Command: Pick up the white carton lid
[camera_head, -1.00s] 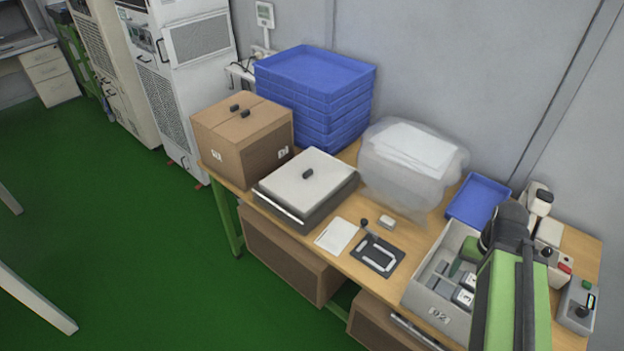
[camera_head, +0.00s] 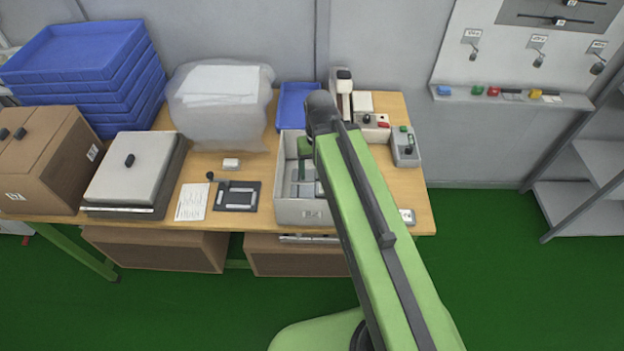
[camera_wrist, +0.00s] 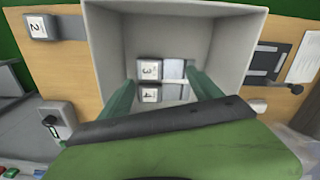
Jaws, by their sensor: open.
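A white lid (camera_head: 135,162) with a black knob lies flat on a low dark grey box (camera_head: 125,211) at the left part of the bench in the head view. It looks like the carton lid. My gripper (camera_wrist: 160,80) is open in the wrist view, its two green fingers apart over a grey bin (camera_wrist: 235,45). Blocks marked 3 (camera_wrist: 149,69) and 4 (camera_wrist: 150,94) lie in the bin between the fingers. I see nothing gripped. The lid is well to the left of my gripper. In the head view my arm hides part of the bin and the fingers.
A brown box (camera_head: 45,160) and blue trays (camera_head: 90,60) stand left of the lid. A translucent wrapped bundle (camera_head: 220,105) stands right of it. A paper (camera_head: 192,201), a black plate (camera_head: 237,196) and a small white piece (camera_head: 231,164) lie between lid and bin.

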